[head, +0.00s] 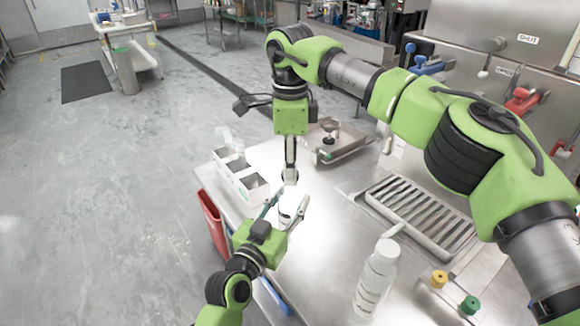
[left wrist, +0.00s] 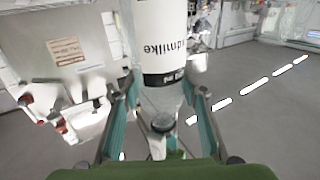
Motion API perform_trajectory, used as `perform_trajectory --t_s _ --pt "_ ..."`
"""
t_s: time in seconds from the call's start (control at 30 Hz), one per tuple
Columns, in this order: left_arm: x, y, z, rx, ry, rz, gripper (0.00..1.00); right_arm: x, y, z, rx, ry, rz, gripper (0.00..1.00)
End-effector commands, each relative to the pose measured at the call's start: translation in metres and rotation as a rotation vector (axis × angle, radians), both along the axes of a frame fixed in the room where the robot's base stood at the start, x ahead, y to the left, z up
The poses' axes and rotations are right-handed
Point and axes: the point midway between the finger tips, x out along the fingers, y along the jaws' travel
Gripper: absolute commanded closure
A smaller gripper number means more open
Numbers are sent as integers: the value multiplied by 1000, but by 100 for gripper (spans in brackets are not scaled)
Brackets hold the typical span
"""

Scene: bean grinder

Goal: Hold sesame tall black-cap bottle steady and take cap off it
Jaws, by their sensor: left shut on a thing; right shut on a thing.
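A whitish bottle (head: 288,208) stands between the fingers of my left gripper (head: 287,201), which is shut on its body. In the left wrist view the bottle (left wrist: 162,35) shows a white label with large dark letters and a black band at its lower edge. My left gripper's fingers (left wrist: 163,95) lie on either side of it there. My right gripper (head: 290,174) points straight down from above and is shut at the bottle's top end. The cap is mostly hidden by its fingers, so I cannot tell whether it is still seated.
A white lettered bottle (head: 374,283) stands on the steel counter (head: 325,255) to the right. A white container rack (head: 232,168) is behind left. A grated tray (head: 424,216), yellow knob (head: 439,279) and green knob (head: 470,304) are right. A red bin (head: 211,217) is at the left edge.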

Motion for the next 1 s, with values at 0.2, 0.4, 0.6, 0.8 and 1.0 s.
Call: perform_trajectory --t_s 0.2,0.4,0.6,0.8,1.0 --pt "0 -1 -2 0 3 -1 100 0 0 0 1 1 401 100" --pt "0 0 -2 0 3 -1 100 0 0 0 0 1 768 100" --pt "0 0 -2 -1 4 -1 100 0 0 0 0 1 1131 100" --pt "0 0 -2 -1 4 -1 100 0 0 0 1 2 1380 100" --pt "0 0 -2 -1 4 -1 100 0 0 1 1 2 1409 100"
